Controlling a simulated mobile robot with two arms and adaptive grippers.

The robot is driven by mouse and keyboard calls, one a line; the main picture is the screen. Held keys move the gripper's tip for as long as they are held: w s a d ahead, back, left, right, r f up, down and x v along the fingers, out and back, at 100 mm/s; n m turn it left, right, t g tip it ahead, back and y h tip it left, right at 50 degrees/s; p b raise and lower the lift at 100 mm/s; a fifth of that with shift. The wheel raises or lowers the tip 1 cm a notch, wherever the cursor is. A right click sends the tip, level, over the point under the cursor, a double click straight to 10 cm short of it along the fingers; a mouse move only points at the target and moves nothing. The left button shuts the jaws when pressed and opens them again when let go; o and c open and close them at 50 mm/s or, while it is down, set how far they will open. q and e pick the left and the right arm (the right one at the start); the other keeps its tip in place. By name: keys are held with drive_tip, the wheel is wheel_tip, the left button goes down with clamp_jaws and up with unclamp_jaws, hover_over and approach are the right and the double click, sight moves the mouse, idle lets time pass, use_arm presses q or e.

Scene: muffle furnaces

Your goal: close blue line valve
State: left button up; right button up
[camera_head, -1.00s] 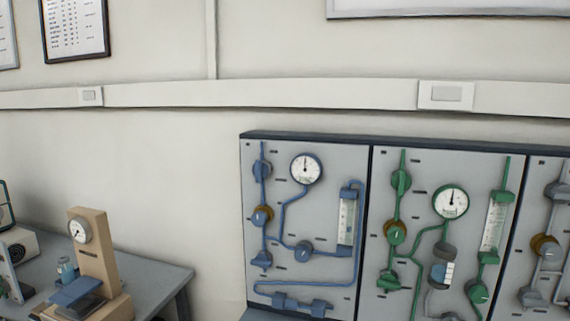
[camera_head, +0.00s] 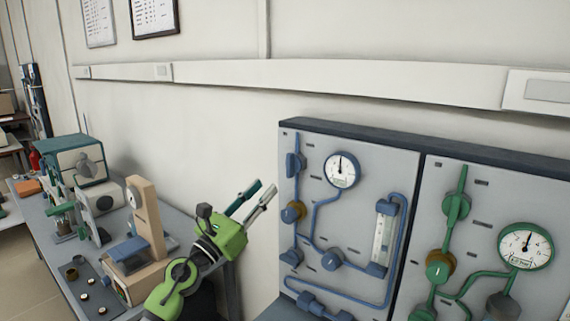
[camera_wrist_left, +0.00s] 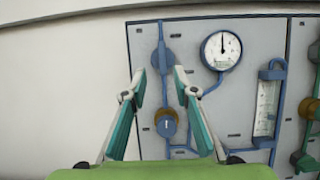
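The blue line panel (camera_head: 360,221) carries blue piping, a blue valve (camera_head: 293,164) at top left, a brass valve with a blue knob (camera_head: 293,211) below it, and another blue knob (camera_head: 332,258) lower down. My left gripper (camera_head: 264,192) is open and empty, left of the panel and apart from it. In the left wrist view its fingers (camera_wrist_left: 159,83) point at the panel, with the upper blue valve (camera_wrist_left: 163,58) and the brass valve's blue knob (camera_wrist_left: 166,125) showing between them. My right gripper is not in view.
A round gauge (camera_head: 340,169) and a flow tube (camera_head: 383,235) sit on the blue line. A green line panel (camera_head: 480,230) adjoins on the right. A bench (camera_head: 62,262) with instruments stands at left. Bare wall (camera_head: 225,130) lies behind the gripper.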

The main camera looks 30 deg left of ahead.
sight(288, 165)
use_arm(q)
drive_tip(key=p+x, duration=0.2)
drive_tip(key=x, duration=0.6)
drive_tip(key=shift+w+d, duration=0.2)
drive_tip(key=shift+w, duration=0.2)
drive_tip(key=shift+w+d+r, duration=0.1)
drive_tip(key=shift+w, duration=0.3)
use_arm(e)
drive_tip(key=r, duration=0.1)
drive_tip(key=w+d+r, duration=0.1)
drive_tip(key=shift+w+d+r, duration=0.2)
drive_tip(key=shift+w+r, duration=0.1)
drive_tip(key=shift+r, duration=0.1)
use_arm(q)
clamp_jaws()
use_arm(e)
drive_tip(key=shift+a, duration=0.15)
